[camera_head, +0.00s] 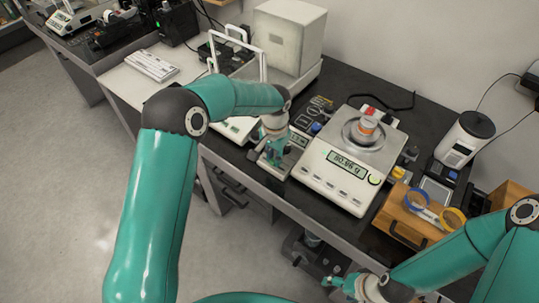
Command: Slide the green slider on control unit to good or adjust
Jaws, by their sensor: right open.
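The control unit (292,158) is a small grey box at the table's front edge, left of the large scale. My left gripper (274,152) reaches down onto it and covers much of its top. The green slider cannot be told apart from my teal gripper fingers there, and whether they touch it is unclear. The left fingers are too small to tell if open or shut. My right gripper (338,283) is open and empty, low in front of the table, away from the unit.
A white jar-like device (462,140) is at the back right. A framed balance (240,127) stands left of the unit.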

